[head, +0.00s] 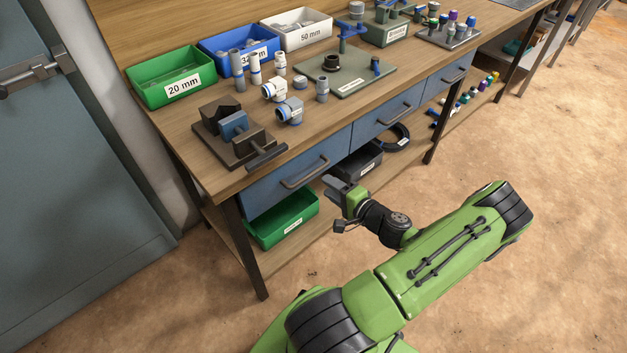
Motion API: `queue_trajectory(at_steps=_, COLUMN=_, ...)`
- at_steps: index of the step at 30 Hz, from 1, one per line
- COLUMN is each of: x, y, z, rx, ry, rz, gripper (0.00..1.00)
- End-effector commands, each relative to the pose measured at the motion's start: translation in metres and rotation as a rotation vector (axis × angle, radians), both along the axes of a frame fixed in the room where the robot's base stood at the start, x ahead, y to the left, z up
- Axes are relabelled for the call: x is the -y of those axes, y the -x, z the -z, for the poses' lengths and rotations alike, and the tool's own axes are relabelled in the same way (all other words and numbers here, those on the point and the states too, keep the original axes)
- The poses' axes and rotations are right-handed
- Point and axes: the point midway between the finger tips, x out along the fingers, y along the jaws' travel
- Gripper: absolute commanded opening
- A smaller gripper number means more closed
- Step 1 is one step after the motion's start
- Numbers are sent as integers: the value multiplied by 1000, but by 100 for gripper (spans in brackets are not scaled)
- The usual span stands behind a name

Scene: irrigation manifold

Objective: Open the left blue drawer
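The left blue drawer (268,190) is under the left end of the wooden workbench. Its front appears flush with the neighbouring drawer, so it looks shut. Its dark bar handle (305,173) runs across the front. My gripper (329,186) is in front of the bench, just right of this handle, and appears apart from it. The fingers are small and seen from above and behind; I cannot tell whether they are open or shut. Nothing is visible in them. The middle blue drawer (375,133) and the right blue drawer (437,87) also look shut.
A vise (232,135) sits on the bench's front left corner, its handle (267,157) jutting over the edge above the left drawer. Bins, pipe fittings and a green plate (350,82) cover the top. A green bin (284,218) stands on the lower shelf. The floor in front is clear.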

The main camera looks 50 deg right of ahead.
Motion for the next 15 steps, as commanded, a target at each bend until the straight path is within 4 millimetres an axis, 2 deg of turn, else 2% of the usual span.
queue_trajectory(at_steps=1, x=2, y=-14, z=5, rx=1, ry=0, rz=-5, gripper=40)
queue_trajectory(at_steps=6, x=10, y=-48, z=12, rx=1, ry=1, rz=-3, gripper=40)
queue_trajectory(at_steps=10, x=13, y=-61, z=14, rx=0, ry=1, rz=-2, gripper=40)
queue_trajectory(at_steps=15, x=15, y=-65, z=14, rx=0, ry=-1, rz=1, gripper=40)
